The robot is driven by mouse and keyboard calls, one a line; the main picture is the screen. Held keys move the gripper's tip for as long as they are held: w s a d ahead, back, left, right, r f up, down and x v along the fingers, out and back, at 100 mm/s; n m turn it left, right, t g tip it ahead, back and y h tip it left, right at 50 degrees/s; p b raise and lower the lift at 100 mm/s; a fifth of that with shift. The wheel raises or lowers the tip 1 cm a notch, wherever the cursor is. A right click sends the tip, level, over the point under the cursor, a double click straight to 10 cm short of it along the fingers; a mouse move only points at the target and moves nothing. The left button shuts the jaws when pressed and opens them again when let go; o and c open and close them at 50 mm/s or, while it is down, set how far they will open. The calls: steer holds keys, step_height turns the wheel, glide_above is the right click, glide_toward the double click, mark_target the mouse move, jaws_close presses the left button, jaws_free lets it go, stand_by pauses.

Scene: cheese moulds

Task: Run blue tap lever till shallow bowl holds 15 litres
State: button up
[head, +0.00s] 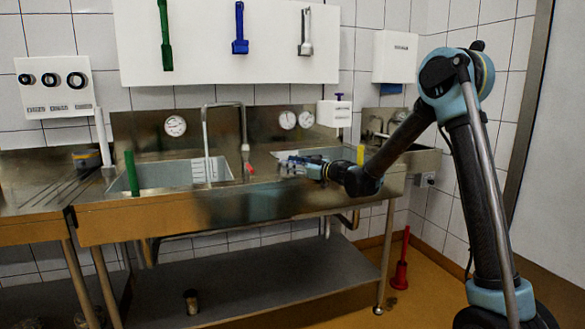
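The steel sink unit has a left basin (165,175) and a second basin (338,153) further right; I cannot tell which bowl is shallower. A steel gooseneck tap (243,118) stands between them, with a red part (248,168) low at its right side. My gripper (285,162) reaches leftward to the front of the right basin, just right of the red part. Small bluish and pale shapes are at its fingertips; whether they are fingers or a lever is too small to tell. I cannot make out a blue tap lever or any water level.
Round gauges (175,126) sit on the splashback. Green (165,35), blue (240,28) and grey (306,32) tools hang on a white board. A green post (131,172) and yellow post (361,154) rise from the sink. A red-handled tool (400,262) stands on the floor.

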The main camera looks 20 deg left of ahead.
steer(key=shift+d, duration=0.1)
steer(key=s+d, duration=0.2)
steer(key=d, duration=0.9)
steer(key=shift+d, duration=0.3)
steer(key=shift+s, duration=0.1)
steer(key=shift+c, duration=0.4)
